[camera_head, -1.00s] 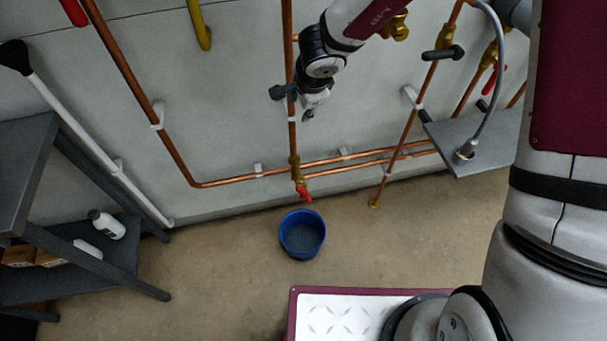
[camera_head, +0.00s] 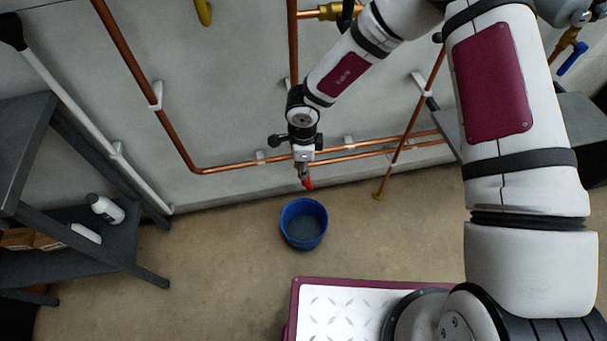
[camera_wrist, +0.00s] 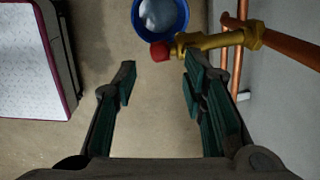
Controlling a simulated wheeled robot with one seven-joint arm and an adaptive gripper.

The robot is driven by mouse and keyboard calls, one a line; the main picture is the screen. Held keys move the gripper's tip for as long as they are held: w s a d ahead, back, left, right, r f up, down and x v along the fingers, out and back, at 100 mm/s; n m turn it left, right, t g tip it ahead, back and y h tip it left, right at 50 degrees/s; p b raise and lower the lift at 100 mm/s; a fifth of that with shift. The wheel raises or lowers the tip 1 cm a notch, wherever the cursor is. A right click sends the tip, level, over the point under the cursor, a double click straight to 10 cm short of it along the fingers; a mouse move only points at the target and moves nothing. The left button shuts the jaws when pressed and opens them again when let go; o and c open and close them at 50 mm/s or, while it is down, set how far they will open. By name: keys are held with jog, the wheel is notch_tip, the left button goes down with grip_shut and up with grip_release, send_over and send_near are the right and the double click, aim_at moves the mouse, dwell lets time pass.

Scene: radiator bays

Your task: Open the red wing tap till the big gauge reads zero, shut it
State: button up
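The red tap (camera_head: 308,184) sits low on the wall pipework in the head view, just below my gripper (camera_head: 303,168). In the wrist view the red tap (camera_wrist: 160,51) shows end-on, on a brass valve body (camera_wrist: 215,40). My gripper (camera_wrist: 160,78) is open and empty there. The red tap lies ahead of its fingertips, roughly in line with the gap and apart from them. A blue bucket (camera_head: 303,223) stands on the floor under the tap and holds greyish liquid; it also shows in the wrist view (camera_wrist: 160,15). No gauge face is in view.
Copper pipes (camera_head: 230,166) run along the wall close to my gripper. A dark shelf (camera_head: 75,245) with a white bottle (camera_head: 106,208) stands at the left. A tap with a blue handle (camera_head: 572,58) is at the upper right. The floor around the bucket is clear.

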aim_at(306, 182)
jog(key=f, duration=0.5)
jog(key=shift+w+f+b, duration=0.2)
jog(key=shift+f+b, duration=0.1)
jog(key=shift+b, duration=0.1)
jog(key=shift+c, duration=0.3)
grip_shut()
